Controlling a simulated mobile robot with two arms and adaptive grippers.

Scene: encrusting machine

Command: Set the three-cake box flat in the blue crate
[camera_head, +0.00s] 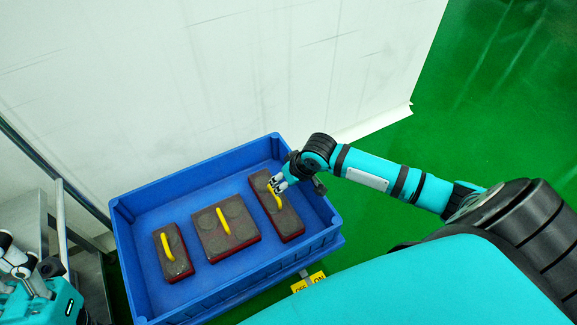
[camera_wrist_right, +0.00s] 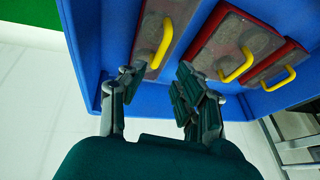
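The blue crate (camera_head: 129,250) stands on the floor with three lidded boxes lying in it. The long narrow box (camera_head: 290,220) at the crate's right looks like the three-cake box. It lies flat on the crate floor, its yellow handle up; the gripper hides part of its lid. My right gripper (camera_head: 278,186) is at this handle. In the right wrist view, the fingers (camera_wrist_right: 157,82) are spread, with the handle (camera_wrist_right: 163,45) between and just beyond the tips. My left gripper (camera_head: 30,265) is at the lower left edge, clear of the crate; its finger opening is unclear.
A wider box (camera_head: 240,238) lies in the crate's middle and a small one (camera_head: 176,265) at its left, both with yellow handles. A white wall (camera_head: 200,80) stands behind the crate. A metal frame (camera_head: 70,215) is at the left. Green floor (camera_head: 500,100) is open at right.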

